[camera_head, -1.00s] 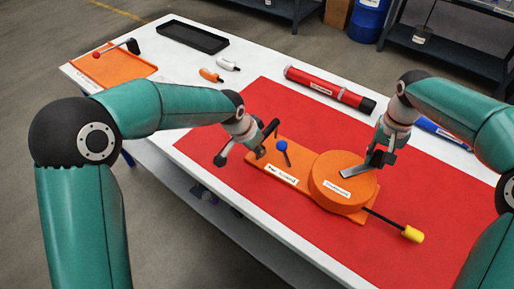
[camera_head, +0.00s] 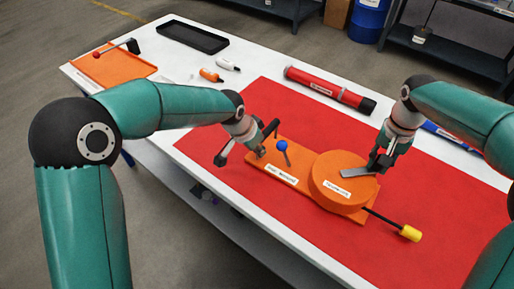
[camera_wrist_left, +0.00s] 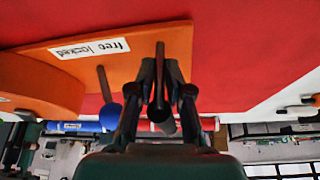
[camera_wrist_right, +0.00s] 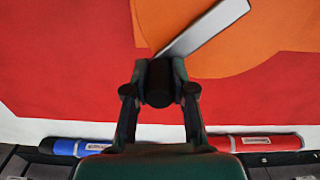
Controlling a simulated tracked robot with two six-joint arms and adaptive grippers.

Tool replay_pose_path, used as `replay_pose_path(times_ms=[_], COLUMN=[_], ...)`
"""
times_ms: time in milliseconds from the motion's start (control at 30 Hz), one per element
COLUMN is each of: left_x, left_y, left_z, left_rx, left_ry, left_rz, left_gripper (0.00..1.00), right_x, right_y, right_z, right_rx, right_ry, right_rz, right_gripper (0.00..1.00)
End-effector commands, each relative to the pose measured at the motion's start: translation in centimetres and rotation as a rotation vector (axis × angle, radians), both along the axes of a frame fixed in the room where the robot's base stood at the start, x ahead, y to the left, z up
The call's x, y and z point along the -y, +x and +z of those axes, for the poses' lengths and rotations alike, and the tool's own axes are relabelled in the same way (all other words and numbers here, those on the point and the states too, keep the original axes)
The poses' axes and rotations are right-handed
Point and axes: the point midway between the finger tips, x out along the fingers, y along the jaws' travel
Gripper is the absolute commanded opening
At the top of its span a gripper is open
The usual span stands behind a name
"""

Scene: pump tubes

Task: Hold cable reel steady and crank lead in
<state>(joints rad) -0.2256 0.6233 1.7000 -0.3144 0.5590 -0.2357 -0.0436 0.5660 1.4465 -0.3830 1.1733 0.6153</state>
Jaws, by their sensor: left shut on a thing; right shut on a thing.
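The cable reel has an orange base (camera_head: 265,151) and a round orange drum (camera_head: 335,198) on the red mat. A grey crank arm (camera_head: 356,173) lies across the drum's top. My right gripper (camera_wrist_right: 160,72) is shut on the crank's black knob (camera_wrist_right: 156,90) at the drum's far right edge. My left gripper (camera_wrist_left: 160,72) is shut on a dark upright post (camera_wrist_left: 160,60) at the base's left end. A blue-balled lever (camera_head: 282,146) stands between post and drum, near the "free / locked" label (camera_wrist_left: 90,48). The black lead with yellow tip (camera_head: 410,233) sticks out to the lower right.
A red tube (camera_head: 325,90) lies behind the reel, and a blue tube (camera_head: 440,131) is partly behind my right arm. The mat's front is clear.

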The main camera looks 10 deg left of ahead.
Motion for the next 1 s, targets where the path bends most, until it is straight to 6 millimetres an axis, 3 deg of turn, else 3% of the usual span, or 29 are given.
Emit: replay_pose_path(times_ms=[33,400,1000], left_x=[-0.2,-0.2,-0.2], left_y=[0.2,0.2,0.2], left_z=[0.2,0.1,0.1], left_rx=[0.008,0.006,0.006], left_ry=[0.0,0.0,0.0], left_rz=[0.004,0.004,0.004], left_gripper=[0.0,0.0,0.0], right_x=[0.2,0.4,0.5], right_y=[-0.4,-1.5,-1.7], right_z=[-0.9,-0.9,-0.6], right_rx=[-0.022,-0.023,-0.024], right_ry=[-0.006,-0.006,-0.006], right_rz=[0.001,-0.134,-0.146], right_gripper=[0.0,0.0,0.0])
